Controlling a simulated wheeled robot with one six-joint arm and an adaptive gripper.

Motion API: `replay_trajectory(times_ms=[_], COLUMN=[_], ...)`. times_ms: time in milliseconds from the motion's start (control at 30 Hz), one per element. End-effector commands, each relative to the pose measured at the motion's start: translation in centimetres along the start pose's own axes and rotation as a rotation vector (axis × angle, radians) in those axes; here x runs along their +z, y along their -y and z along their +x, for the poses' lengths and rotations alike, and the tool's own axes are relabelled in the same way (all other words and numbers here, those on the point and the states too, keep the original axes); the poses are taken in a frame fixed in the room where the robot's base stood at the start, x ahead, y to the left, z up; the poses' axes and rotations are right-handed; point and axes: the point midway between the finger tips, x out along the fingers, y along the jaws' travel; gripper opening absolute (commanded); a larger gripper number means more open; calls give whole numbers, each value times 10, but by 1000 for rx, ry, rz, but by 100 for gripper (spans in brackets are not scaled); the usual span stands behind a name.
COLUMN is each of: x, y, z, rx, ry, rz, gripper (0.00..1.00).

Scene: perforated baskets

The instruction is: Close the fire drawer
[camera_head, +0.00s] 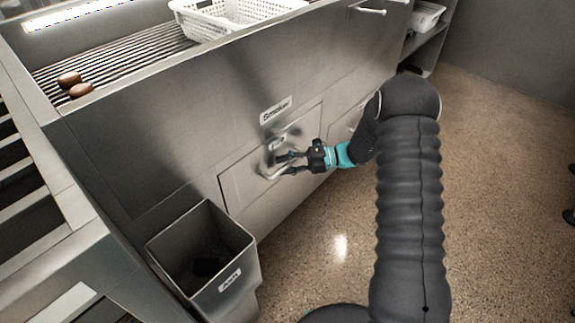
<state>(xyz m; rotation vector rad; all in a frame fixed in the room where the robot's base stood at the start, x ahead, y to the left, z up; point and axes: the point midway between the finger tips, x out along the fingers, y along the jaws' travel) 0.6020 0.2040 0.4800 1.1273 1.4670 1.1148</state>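A metal cabinet front holds a square panel (240,182) with a pale bar handle (277,176), under a label that seems to read "Smoker" (275,110). The panel looks about flush with the cabinet. My gripper (284,164) is at this handle, its dark fingers spread apart. I cannot tell whether they touch the handle. An open-topped metal bin (228,245) juts out at the lower left, with a small label (230,279) too small to read surely and a dark lump (208,266) inside. I cannot tell which of the two is the fire drawer.
A slatted grill (125,58) on top carries two brown pieces (75,86) and a white perforated basket (205,25). Another white basket (427,17) sits on a shelf at the upper right. The speckled floor (500,200) is open at the right.

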Motion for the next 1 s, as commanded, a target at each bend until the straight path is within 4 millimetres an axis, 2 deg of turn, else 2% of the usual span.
replay_trajectory(times_ms=[467,567,800,1000], x=[0,0,0,0], y=[0,0,0,0], z=[-11,-24,-72,-104], rx=[1,1,2,1], ry=[4,5,5,3], rz=[1,0,1,0], gripper=[41,41,41,41])
